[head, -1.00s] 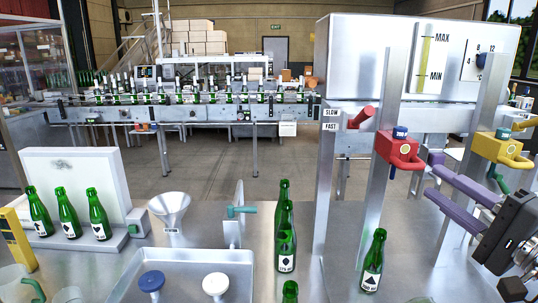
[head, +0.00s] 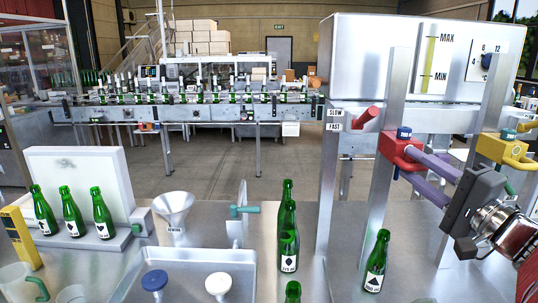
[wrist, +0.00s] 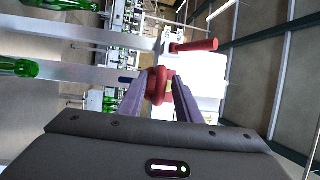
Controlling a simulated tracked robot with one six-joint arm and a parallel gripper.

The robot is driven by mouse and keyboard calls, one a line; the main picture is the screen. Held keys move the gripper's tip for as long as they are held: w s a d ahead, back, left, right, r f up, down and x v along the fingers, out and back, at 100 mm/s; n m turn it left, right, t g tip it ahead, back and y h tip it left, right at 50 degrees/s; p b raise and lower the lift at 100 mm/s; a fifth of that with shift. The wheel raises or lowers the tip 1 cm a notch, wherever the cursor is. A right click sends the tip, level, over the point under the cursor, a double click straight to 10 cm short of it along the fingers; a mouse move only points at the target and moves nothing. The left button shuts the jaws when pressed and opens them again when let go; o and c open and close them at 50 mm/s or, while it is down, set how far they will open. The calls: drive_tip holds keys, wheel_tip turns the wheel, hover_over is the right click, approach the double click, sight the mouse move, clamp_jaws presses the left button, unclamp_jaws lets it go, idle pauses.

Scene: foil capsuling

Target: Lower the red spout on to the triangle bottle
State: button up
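The red spout (head: 393,147) sits on a metal upright at the right in the head view, with a blue cap on top and a loop handle at its front. The triangle bottle (head: 376,262) is green with a black triangle on its white label, and stands upright on the bench below the spout, apart from it. My gripper (head: 408,164) has purple fingers, open, one above and one below the red handle. In the wrist view the red spout (wrist: 157,88) lies between the fingertips; contact with it cannot be made out.
A yellow spout (head: 502,150) is on another upright to the right, close to my gripper. A tank (head: 390,60) with a level gauge is above. A red lever (head: 367,118) is beside the SLOW/FAST label.

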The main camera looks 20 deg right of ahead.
drive_tip(key=shift+c, duration=0.3)
clamp_jaws()
drive_tip(key=shift+d, duration=0.1)
